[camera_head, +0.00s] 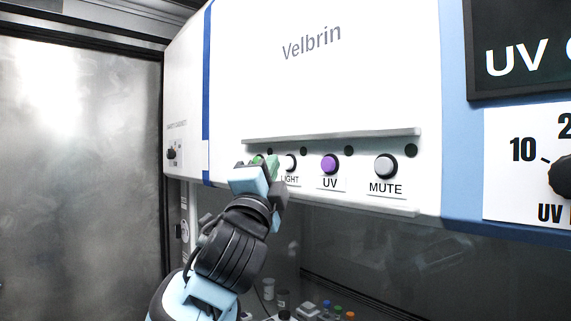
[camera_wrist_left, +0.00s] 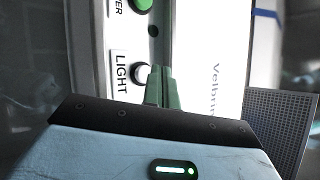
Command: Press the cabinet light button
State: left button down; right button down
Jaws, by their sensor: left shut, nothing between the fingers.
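The cabinet's button strip shows a white LIGHT button (camera_head: 291,162), just right of my left gripper (camera_head: 266,163). In the left wrist view the LIGHT button (camera_wrist_left: 142,73) is right beside the tip of my shut green fingers (camera_wrist_left: 162,88), with its label on the other side. I cannot tell whether the fingers touch it. The fingers are shut with nothing between them. The green button (camera_wrist_left: 143,4) labelled with a word ending in "ER" shows at the top of the wrist view; in the head view my gripper mostly covers it. My right gripper is not seen.
A purple UV button (camera_head: 329,164) and a grey MUTE button (camera_head: 386,167) sit farther right on the strip. A ledge (camera_head: 330,134) runs above the buttons. A dark UV dial (camera_head: 562,177) is at the far right. Small vials (camera_head: 338,311) stand behind the glass below.

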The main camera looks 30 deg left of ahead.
pick_arm(q)
jog(key=shift+w+d, duration=0.1)
jog(key=shift+w, duration=0.1)
jog(key=shift+w+d, duration=0.1)
jog(key=shift+w, duration=0.1)
jog(key=shift+w+d, duration=0.15)
jog(key=shift+w, duration=0.35)
dwell(1.3)
jog(key=shift+s, duration=0.1)
jog(key=shift+s+a, duration=0.3)
jog(key=shift+s, duration=0.45)
jog(key=shift+s+a, duration=0.35)
jog(key=shift+s, duration=0.45)
jog(key=shift+s+a, duration=0.3)
jog(key=shift+s, duration=0.45)
jog(key=shift+s+a, duration=0.35)
jog(key=shift+s, duration=0.45)
